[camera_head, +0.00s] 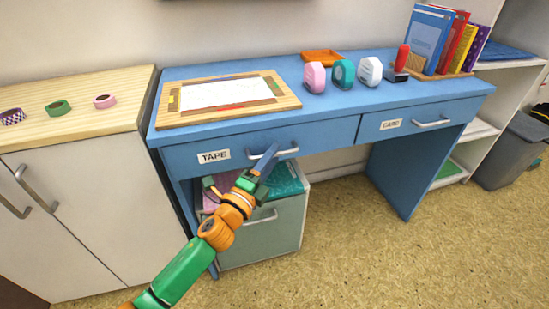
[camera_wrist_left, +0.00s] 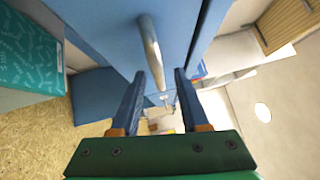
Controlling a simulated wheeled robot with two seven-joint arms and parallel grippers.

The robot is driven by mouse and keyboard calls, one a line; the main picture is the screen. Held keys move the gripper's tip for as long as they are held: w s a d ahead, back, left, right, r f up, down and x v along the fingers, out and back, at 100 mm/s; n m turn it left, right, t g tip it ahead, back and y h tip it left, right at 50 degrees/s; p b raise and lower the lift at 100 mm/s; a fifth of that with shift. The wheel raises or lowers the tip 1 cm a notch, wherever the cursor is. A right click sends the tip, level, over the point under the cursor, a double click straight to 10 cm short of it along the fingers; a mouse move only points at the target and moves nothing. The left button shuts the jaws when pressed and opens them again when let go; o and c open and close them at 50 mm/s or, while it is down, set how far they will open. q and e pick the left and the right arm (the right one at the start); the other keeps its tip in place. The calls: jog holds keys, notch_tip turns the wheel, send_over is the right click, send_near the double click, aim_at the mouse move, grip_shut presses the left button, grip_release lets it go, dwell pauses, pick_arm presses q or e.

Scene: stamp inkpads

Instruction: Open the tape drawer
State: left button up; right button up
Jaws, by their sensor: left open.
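The tape drawer (camera_head: 235,147) is the left drawer of the blue desk, marked with a white TAPE label (camera_head: 214,156). Its front looks flush with the desk, so it appears closed. Its silver bar handle (camera_head: 288,152) is partly hidden behind my gripper; the handle also shows in the left wrist view (camera_wrist_left: 151,45). My left gripper (camera_head: 266,153) is at the left part of the handle. In the wrist view its two blue fingers (camera_wrist_left: 162,74) are apart, with the near end of the handle appearing between their tips. Contact cannot be told. My right gripper is not in view.
A second drawer marked CARD (camera_head: 400,121) sits to the right. A grey-green cabinet (camera_head: 270,232) stands under the tape drawer. A wooden-topped cabinet (camera_head: 75,95) is at the left. A framed board (camera_head: 265,110) lies on the desk. Floor in front is clear.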

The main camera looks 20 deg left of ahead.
pick_arm(q)
jog(key=shift+x, duration=0.75)
grip_shut()
jog(key=shift+f, duration=0.1)
dwell(0.8)
